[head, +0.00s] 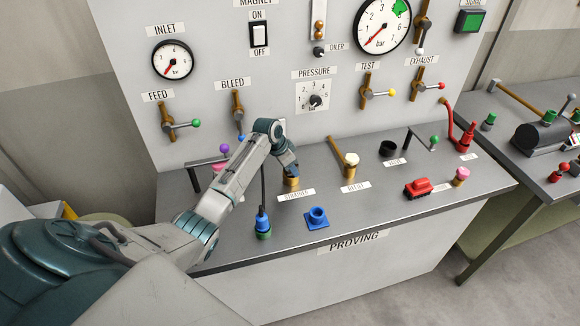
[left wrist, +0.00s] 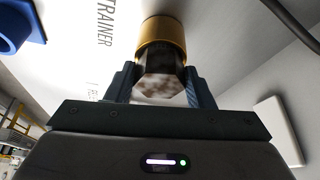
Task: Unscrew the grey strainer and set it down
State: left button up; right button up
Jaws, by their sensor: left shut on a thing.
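My left gripper (head: 289,170) reaches down onto the brass fitting (head: 292,183) behind the STRAINER label on the bench. In the left wrist view the gripper (left wrist: 160,88) has its two fingers on either side of the grey, hex-sided strainer (left wrist: 160,80) and is shut on it. The strainer's metal is mottled and shiny, and a brass collar (left wrist: 162,38) meets its far end. I cannot tell whether its thread is still engaged. In the head view my gripper hides the strainer. My right gripper is not in view.
A blue square-based socket (head: 317,218) sits in front of the strainer. A blue-and-green fitting with a dark rod (head: 263,222) stands to its left. A brass-handled tool (head: 347,162) is to the right. A red block (head: 418,188) lies farther right. Bare bench (head: 370,213) lies between.

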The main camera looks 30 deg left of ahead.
pick_arm(q)
jog(key=shift+d+f, duration=0.15)
jog(key=shift+c, duration=0.7)
jog(key=shift+s+d+n+p, duration=0.15)
jog(key=shift+n+p, duration=0.25)
jog(key=shift+n, duration=0.2)
jog(key=shift+n+y, duration=0.4)
jog(key=shift+n, duration=0.2)
jog(key=n+y, duration=0.1)
jog(key=n, duration=0.3)
jog(key=shift+d+n+y, duration=0.1)
jog(key=shift+n+y, duration=0.3)
jog(key=n+y, duration=0.1)
jog(key=n, duration=0.3)
jog(key=shift+y, duration=0.3)
jog(key=n+g+y, duration=0.1)
jog(key=n, duration=0.2)
jog(key=shift+n, duration=0.3)
jog(key=o, duration=0.6)
jog(key=shift+o, duration=0.3)
jog(key=shift+r, duration=0.2)
